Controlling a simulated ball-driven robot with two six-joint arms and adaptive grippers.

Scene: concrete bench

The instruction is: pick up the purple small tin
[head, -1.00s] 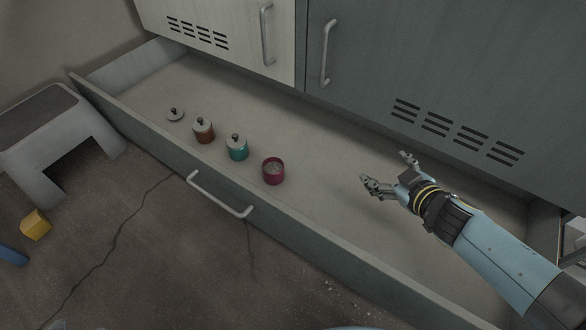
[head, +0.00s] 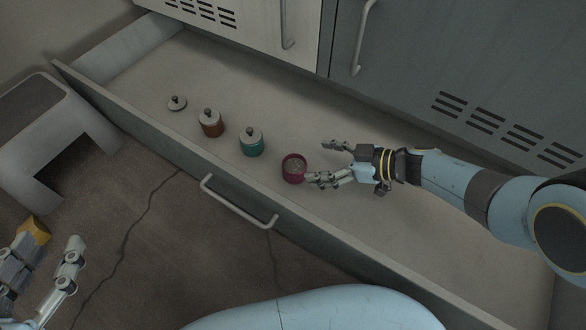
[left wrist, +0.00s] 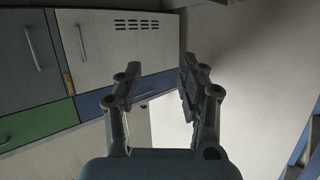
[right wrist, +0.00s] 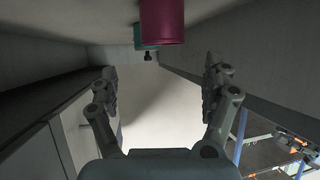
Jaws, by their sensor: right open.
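The purple small tin (head: 293,169) stands upright and lidless in the open drawer, rightmost in the row; it shows pale contents. It also appears at the top of the right wrist view (right wrist: 162,22). My right gripper (head: 318,163) is open and empty just right of the tin, its fingers pointing at it. In the right wrist view its open fingers (right wrist: 160,68) lie either side of the tin's line; whether one touches it I cannot tell. My left gripper (head: 53,236) is open and empty, outside the drawer at the lower left; its fingers show apart in the left wrist view (left wrist: 160,68).
A teal tin (head: 251,145) and an orange-brown tin (head: 211,127), both lidded, stand left of the purple tin. A loose lid (head: 177,104) lies beyond them. The drawer front (head: 150,132) runs close by. A grey stool (head: 45,115) and yellow block (head: 36,229) are outside.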

